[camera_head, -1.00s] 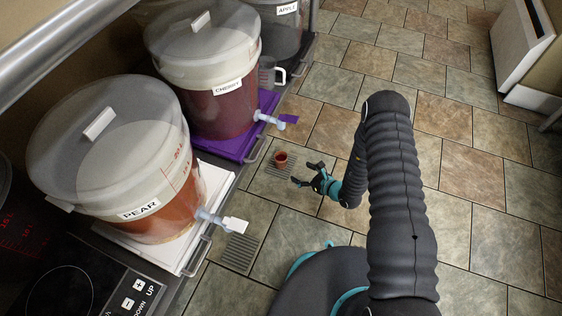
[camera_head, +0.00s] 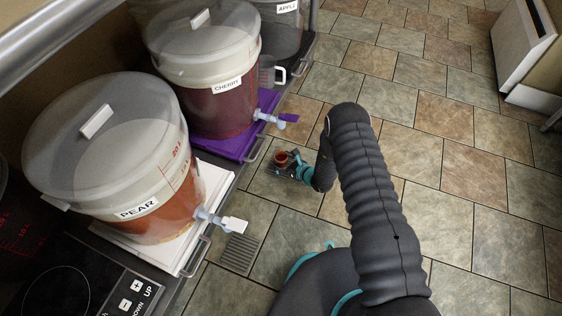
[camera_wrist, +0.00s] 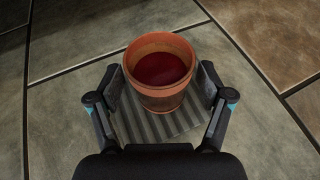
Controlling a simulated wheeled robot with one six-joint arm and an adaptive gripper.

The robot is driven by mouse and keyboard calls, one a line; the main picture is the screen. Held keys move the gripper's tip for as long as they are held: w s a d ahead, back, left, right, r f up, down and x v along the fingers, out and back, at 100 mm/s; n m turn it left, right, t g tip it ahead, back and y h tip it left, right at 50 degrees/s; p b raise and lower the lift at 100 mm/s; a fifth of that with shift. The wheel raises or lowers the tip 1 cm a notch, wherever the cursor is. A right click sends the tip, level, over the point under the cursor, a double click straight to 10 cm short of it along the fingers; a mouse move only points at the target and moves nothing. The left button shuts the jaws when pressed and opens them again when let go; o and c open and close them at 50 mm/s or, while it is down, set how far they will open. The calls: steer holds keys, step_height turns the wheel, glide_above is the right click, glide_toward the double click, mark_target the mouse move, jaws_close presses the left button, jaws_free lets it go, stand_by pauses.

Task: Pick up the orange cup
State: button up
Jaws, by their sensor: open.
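The orange cup (camera_head: 281,158) stands upright on a small grey slatted grate below the cherry bucket's tap. In the wrist view the orange cup (camera_wrist: 160,92) holds dark red liquid. My gripper (camera_wrist: 160,88) is open, with one finger on each side of the cup. The fingers look very close to its sides; I cannot tell whether either touches. In the head view my gripper (camera_head: 283,162) is at the cup and partly overlaps it.
The slatted grate (camera_wrist: 150,127) lies under the cup. The cherry bucket (camera_head: 218,110) stands on a purple scale, and the pear bucket (camera_head: 150,222) on a white one. Another grate (camera_head: 239,254) is below the pear tap (camera_head: 233,224).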

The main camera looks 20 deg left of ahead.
steer(key=shift+w+a, duration=0.1)
steer(key=shift+a, duration=0.05)
steer(key=c, duration=1.4)
